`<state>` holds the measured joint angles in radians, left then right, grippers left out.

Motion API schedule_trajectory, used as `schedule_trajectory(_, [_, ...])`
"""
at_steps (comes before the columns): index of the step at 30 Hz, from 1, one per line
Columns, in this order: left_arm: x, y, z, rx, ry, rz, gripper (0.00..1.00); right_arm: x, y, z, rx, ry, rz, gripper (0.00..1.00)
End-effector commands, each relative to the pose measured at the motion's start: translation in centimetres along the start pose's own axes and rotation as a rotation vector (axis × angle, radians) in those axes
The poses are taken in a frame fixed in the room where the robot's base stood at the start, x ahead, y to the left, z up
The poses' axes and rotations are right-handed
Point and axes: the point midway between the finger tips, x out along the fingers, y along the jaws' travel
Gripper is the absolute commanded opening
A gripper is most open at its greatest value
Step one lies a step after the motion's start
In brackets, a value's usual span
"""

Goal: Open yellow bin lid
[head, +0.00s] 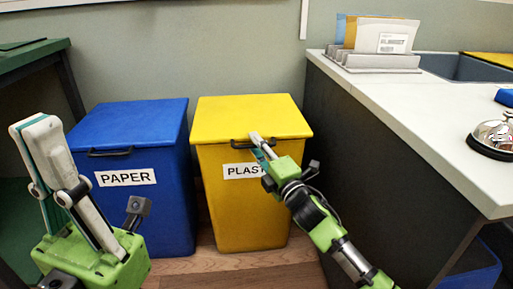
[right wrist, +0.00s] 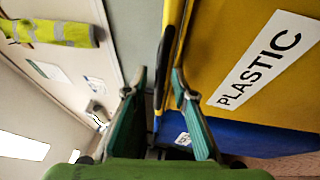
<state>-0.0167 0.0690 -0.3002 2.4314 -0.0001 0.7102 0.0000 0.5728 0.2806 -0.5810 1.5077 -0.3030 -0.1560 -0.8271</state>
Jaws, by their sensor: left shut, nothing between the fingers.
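The yellow bin (head: 240,205), labelled PLASTIC, stands on the floor with its lid (head: 250,115) closed. A dark handle (head: 238,143) runs along the lid's front edge. My right gripper (head: 257,142) is at the right part of this handle, in front of the bin. In the right wrist view, its two green fingers (right wrist: 160,85) are apart, with the dark handle (right wrist: 163,70) showing between them beside the yellow lid edge. I cannot tell whether the fingers touch the handle. My left gripper (head: 42,122) is shut and empty, raised at the far left, pointing up.
A closed blue bin (head: 160,205) labelled PAPER stands just left of the yellow one. A white counter (head: 415,115) with a dark side stands close on the right, bearing a file rack (head: 375,62) and a bell (head: 492,138). A green table (head: 30,55) is at the left.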

Motion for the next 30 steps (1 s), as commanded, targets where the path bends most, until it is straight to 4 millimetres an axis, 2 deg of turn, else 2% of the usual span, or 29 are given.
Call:
schedule_trajectory(4, [0.0, 0.0, 0.0, 0.0, 0.0, 0.0, 0.0, 0.0, 0.0, 0.0, 0.0, 0.0, 0.0, 0.25])
schedule_trajectory(5, [0.0, 0.0, 0.0, 0.0, 0.0, 0.0, 0.0, 0.0, 0.0, 0.0, 0.0, 0.0, 0.0, 0.22])
schedule_trajectory(7, [0.0, 0.0, 0.0, 0.0, 0.0, 0.0, 0.0, 0.0, 0.0, 0.0, 0.0, 0.0, 0.0, 0.04])
schedule_trajectory(8, [0.0, 0.0, 0.0, 0.0, 0.0, 0.0, 0.0, 0.0, 0.0, 0.0, 0.0, 0.0, 0.0, 0.0])
schedule_trajectory(16, [0.2, 0.0, 0.0, -0.001, 0.0, 0.0, 0.0, 0.0, 0.1, 0.0, 0.001, 0.0, -0.001, 0.0])
schedule_trajectory(22, [1.0, -0.1, 0.4, -0.001, -0.021, -0.003, 0.0, 0.1, 0.8, 0.0, 0.005, 0.001, -0.01, 0.0])
schedule_trajectory(30, [0.7, -0.7, 3.6, 0.0, -0.216, -0.03, 0.0, 0.6, 2.7, 0.2, 0.019, 0.002, -0.042, 0.0])
